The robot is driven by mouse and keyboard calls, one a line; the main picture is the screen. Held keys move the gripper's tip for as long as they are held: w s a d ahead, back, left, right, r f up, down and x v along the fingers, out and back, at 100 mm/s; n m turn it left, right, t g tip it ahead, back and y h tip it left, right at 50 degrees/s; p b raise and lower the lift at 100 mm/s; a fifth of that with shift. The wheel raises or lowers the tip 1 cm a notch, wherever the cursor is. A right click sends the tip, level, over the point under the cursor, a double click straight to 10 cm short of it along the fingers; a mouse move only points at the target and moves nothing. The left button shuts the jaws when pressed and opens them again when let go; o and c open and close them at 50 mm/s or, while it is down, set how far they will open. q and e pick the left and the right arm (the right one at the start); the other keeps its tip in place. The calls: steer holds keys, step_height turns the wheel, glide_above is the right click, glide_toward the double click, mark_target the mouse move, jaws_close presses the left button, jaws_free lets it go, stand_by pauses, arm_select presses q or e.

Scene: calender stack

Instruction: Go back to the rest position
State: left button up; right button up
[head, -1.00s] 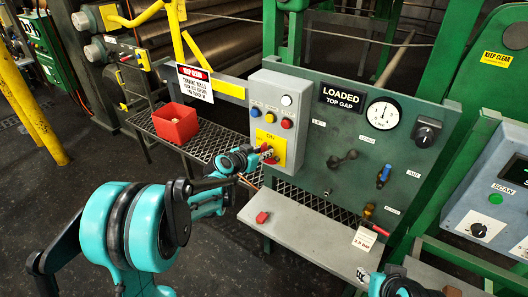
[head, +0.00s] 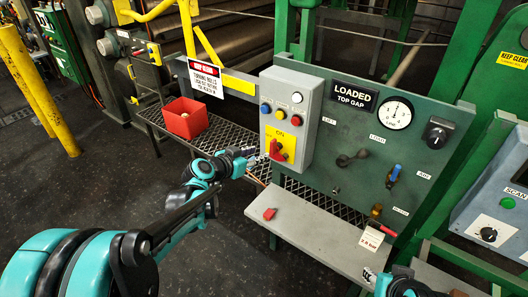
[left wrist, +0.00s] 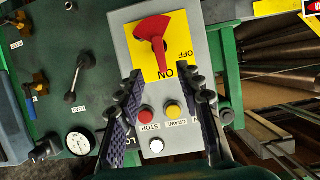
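My left gripper (head: 250,160) is just left of the grey control box (head: 307,120), apart from the red rotary switch (head: 277,150) on its yellow plate. In the left wrist view the gripper (left wrist: 168,90) is open, its two dark fingers spread with nothing between them. There the red switch handle (left wrist: 154,32) stands beyond the fingertips, its long end by the word ON. My right gripper (head: 405,286) shows only in part at the bottom right edge, and its fingers cannot be made out.
A green panel (head: 345,160) carries a gauge (head: 397,113), knobs and levers. A grey shelf (head: 300,225) below holds a small red piece (head: 269,214) and a tag (head: 371,239). A red bin (head: 185,118) sits on the mesh bench. Floor at left is open.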

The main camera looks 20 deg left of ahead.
arm_select(q)
steer(key=shift+s+a+r, duration=0.15)
steer(key=shift+s+r, duration=0.05)
steer(key=shift+s, duration=0.3)
steer(key=s+d+f+n+g+y, duration=0.1)
steer(key=s+d+g, duration=0.15)
steer(key=s, duration=0.35)
steer(key=s+d+f+g, duration=0.1)
steer(key=s+d, duration=0.3)
steer(key=s, duration=0.2)
steer(key=s+a+f+n+g+y, duration=0.1)
steer(key=s+f, duration=0.1)
steer(key=s, duration=0.5)
steer(key=s+a+f+n+g+y, duration=0.1)
steer(key=s+f+n+y, duration=0.1)
steer(key=s, duration=0.5)
steer(key=shift+a+f+y+b, duration=0.2)
steer(key=shift+f+y+b, duration=0.1)
steer(key=shift+f, duration=0.35)
